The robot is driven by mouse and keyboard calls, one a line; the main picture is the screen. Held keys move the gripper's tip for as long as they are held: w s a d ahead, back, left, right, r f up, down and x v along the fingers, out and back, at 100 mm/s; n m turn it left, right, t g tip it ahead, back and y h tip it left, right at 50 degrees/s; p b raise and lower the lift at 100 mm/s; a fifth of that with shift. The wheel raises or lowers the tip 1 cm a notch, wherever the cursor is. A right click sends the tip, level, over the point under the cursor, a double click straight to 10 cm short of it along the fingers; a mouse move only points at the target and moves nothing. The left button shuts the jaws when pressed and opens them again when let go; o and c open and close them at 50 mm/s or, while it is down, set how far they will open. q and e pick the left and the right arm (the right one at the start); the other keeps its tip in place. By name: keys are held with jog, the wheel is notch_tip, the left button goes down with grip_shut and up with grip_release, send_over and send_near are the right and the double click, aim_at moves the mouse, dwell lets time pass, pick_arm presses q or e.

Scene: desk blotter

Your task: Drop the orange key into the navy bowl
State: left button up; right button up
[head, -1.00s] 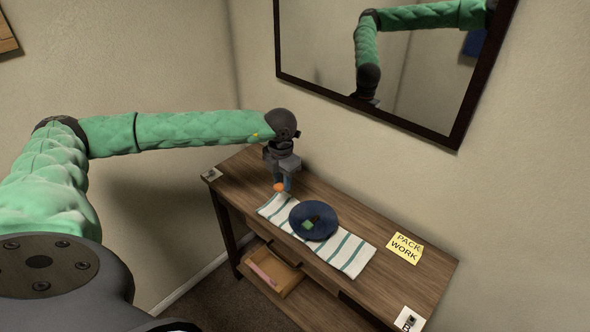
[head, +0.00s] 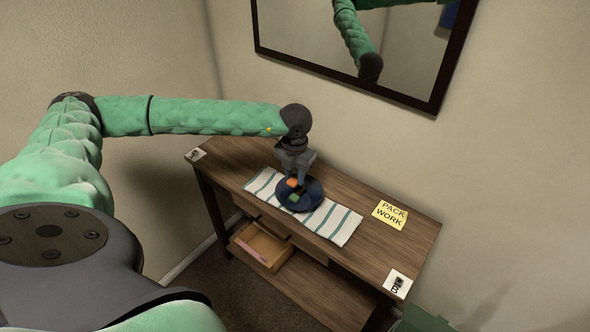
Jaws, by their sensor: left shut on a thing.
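My left gripper (head: 298,178) is shut on the orange key (head: 292,183) and holds it over the navy bowl (head: 312,198). The key looks like a small orange piece at the fingertips. The bowl stands on a white and green striped cloth on the wooden desk. A green item (head: 294,197) and a dark item lie in the bowl. I cannot tell the exact gap between the key and the bowl. My right gripper is not in view.
The striped cloth (head: 338,225) lies along the desk (head: 370,256). A yellow note reading "PACK WORK" (head: 390,215) lies to the right, with white cards at the desk's ends. An open drawer (head: 262,246) juts out below. A mirror (head: 350,45) hangs behind.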

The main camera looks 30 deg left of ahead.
aim_at(295, 178)
pick_arm(q)
jog(key=shift+f, duration=1.25)
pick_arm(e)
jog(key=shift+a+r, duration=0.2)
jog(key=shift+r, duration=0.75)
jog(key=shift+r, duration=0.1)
pick_arm(q)
jog(key=o, duration=1)
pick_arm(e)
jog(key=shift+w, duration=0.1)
pick_arm(q)
jog(key=shift+r+b, duration=0.1)
jog(key=shift+b, duration=0.25)
jog(key=shift+r, duration=0.3)
notch_tip(295, 178, up, 6)
jog(key=shift+f+b, duration=0.1)
jog(key=shift+b, duration=1.1)
jog(key=shift+r, duration=0.6)
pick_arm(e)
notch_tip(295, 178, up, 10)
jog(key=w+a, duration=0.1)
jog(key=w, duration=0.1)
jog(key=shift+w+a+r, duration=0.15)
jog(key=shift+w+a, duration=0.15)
